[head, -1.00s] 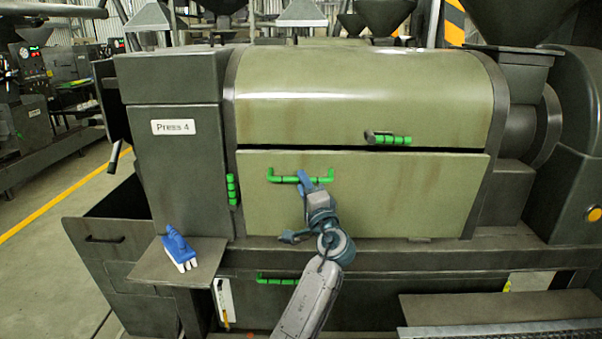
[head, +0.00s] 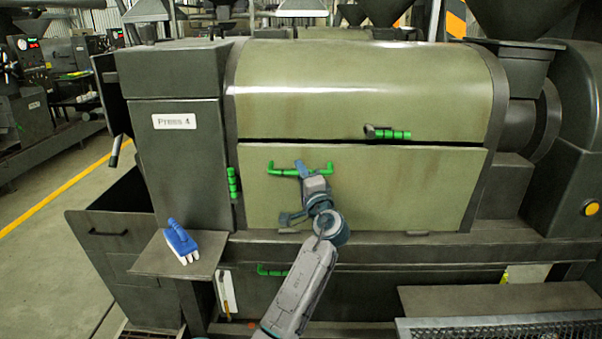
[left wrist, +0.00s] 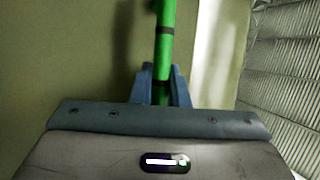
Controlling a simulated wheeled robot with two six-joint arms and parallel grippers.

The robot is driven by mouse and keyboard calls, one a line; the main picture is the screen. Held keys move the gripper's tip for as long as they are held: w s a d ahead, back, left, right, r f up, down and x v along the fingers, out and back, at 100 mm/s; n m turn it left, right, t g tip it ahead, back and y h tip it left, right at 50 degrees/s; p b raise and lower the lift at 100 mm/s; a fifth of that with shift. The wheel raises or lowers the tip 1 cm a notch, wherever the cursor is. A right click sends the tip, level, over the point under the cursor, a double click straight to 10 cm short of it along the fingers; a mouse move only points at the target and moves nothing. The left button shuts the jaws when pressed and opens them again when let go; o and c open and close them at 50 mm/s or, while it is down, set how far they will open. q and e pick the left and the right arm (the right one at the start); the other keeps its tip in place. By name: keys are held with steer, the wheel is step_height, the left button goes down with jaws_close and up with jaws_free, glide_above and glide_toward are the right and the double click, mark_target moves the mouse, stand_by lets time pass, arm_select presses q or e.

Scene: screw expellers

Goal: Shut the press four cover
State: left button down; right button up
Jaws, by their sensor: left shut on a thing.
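The press four cover (head: 400,190) is the olive-green lower front panel of the machine labelled Press 4 (head: 174,121). A narrow dark gap shows between its top edge and the rounded upper hood (head: 365,90). Its green bar handle (head: 320,171) is near the top left of the panel. My left gripper (head: 303,170) is shut on this handle. In the left wrist view the blue fingers (left wrist: 161,88) sit on both sides of the green bar (left wrist: 165,50). My right gripper is not in view.
A green-and-grey latch handle (head: 390,133) sits on the hood's lower edge. A dark bin (head: 115,235) stands at left. A ledge (head: 470,300) and mesh are at lower right.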

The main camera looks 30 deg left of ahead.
arm_select(q)
steer(key=w, duration=0.1)
steer(key=w+a+r+h+p, duration=0.1)
steer(key=shift+w+a+m+g, duration=0.25)
steer(key=shift+w+m+g, duration=0.05)
steer(key=c, duration=1.7)
jaws_free()
steer(key=o, duration=0.3)
steer(key=shift+f, duration=0.1)
steer(key=b+v, duration=0.4)
steer(key=v, duration=0.6)
steer(key=shift+s+d, duration=0.15)
steer(key=shift+d, duration=0.05)
